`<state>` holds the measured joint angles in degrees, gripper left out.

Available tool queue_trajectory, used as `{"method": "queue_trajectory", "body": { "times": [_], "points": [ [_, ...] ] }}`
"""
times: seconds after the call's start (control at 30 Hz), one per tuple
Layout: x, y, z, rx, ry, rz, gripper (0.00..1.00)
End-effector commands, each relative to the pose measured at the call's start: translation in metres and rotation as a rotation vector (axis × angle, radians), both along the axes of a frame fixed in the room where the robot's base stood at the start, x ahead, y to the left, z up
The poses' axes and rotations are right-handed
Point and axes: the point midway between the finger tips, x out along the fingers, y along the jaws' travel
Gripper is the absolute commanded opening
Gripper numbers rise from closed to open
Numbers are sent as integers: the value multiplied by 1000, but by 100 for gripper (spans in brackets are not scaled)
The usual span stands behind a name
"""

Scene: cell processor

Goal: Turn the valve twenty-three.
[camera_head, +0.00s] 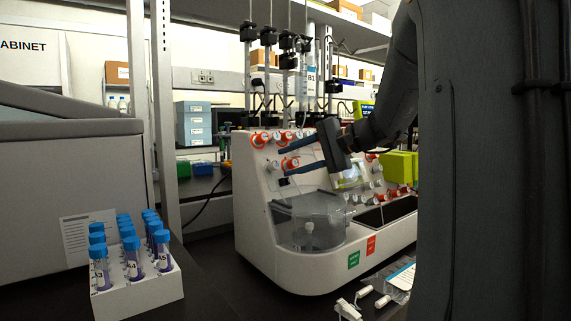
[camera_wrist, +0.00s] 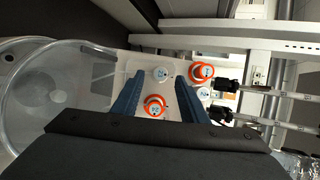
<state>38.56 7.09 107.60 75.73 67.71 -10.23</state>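The cell processor (camera_head: 262,232) is a white machine with a sloped panel of orange and white valves. My gripper (camera_head: 284,160) is at the panel's upper left with its two blue fingers apart. Neither finger visibly grips a valve. The valve numbers are too small to read, so I cannot tell which is twenty-three.
A clear round chamber (camera_wrist: 60,85) sits left of the fingers. Black clamps and rods (camera_head: 287,60) rise behind the panel. A white rack (camera_head: 150,292) of blue-capped tubes stands at the front left. Small white items (camera_head: 348,309) lie on the bench in front.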

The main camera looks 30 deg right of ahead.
Motion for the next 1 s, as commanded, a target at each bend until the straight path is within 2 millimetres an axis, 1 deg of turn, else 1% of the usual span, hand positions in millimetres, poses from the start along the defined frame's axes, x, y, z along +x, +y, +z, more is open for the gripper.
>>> {"method": "queue_trajectory", "body": {
  "times": [0.03,0.2,0.33,0.5,1.0],
  "points": [
    [-7,-6,4,-2,-2,-3,40],
    [-28,-21,13,-2,-1,-2,40],
    [-38,-27,18,0,0,-1,40],
    [-42,-30,20,0,0,0,40],
    [-42,-30,20,0,0,0,40]
  ]
}}
